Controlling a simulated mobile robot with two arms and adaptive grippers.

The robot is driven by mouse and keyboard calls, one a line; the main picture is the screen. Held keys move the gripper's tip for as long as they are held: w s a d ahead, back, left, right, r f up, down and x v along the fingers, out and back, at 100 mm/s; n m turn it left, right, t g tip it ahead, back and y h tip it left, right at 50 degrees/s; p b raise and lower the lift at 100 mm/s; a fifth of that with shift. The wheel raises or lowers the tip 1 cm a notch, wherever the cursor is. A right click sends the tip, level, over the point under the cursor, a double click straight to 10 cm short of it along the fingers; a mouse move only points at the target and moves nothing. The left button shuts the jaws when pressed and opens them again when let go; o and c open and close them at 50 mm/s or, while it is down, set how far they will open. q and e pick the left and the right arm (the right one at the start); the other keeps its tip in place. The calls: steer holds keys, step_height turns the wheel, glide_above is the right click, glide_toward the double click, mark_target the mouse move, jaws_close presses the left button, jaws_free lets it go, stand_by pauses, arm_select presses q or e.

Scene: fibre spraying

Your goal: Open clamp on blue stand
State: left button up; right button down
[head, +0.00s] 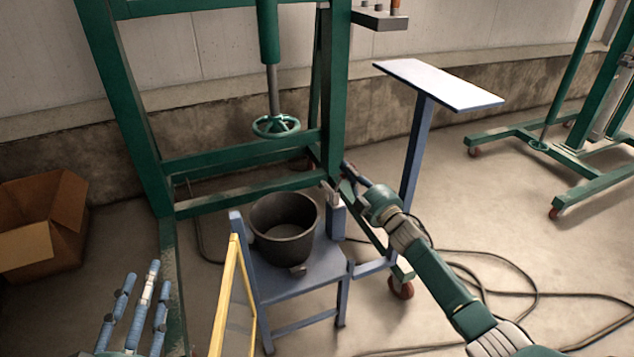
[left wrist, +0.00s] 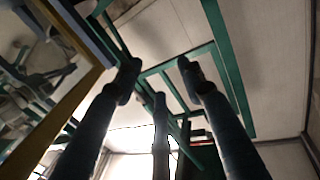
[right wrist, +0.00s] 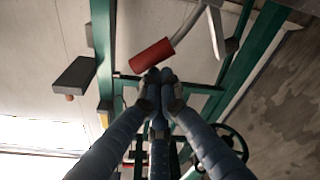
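The blue stand (head: 307,277) is a low blue frame table in the middle of the head view. A small grey metal clamp (head: 331,193) sits on its short blue post at the back right. In the right wrist view, a red handle (right wrist: 151,56) on a metal rod appears to belong to this clamp. My right gripper (head: 350,177) is beside the clamp. Its fingertips (right wrist: 160,83) are drawn together at the red handle's edge; I cannot tell if they touch it. My left gripper (head: 143,285) is open and empty at the lower left, fingers spread (left wrist: 160,80).
A black bucket (head: 284,250) stands on the blue stand. A yellow frame (head: 229,290) is between my left gripper and the stand. A green frame with a handwheel (head: 276,126) is behind, and a pale-topped blue pedestal (head: 440,85) is right. Cables (head: 530,293) lie on the floor.

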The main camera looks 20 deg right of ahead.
arm_select(q)
steer(key=shift+f, duration=0.3)
arm_select(e)
steer(key=shift+d+f+m, duration=0.15)
steer(key=shift+d+m, duration=0.25)
steer(key=shift+m, duration=0.2)
arm_select(q)
steer(key=s+a+f+g+y+p, duration=0.1)
steer(key=s+a+f+g+p, duration=0.2)
steer(key=f, duration=0.4)
steer(key=s+a+f+g+y, duration=0.1)
steer(key=s+a+f+g, duration=0.1)
steer(key=s+f+g, duration=0.4)
steer(key=s+a+f+g+y+p, duration=0.1)
steer(key=s+a+f+g, duration=0.1)
steer(key=s, duration=0.3)
steer(key=s+a+f+g+p, duration=0.1)
steer(key=s+a+f+g, duration=0.1)
steer(key=s, duration=0.4)
steer(key=shift+a+f+n+g+y+p, duration=0.15)
steer(key=shift+f+n+g+y+p, duration=0.35)
steer(key=shift+f, duration=0.9)
arm_select(e)
steer(key=s+a+r, duration=0.1)
steer(key=s+r, duration=0.1)
steer(key=s, duration=0.7)
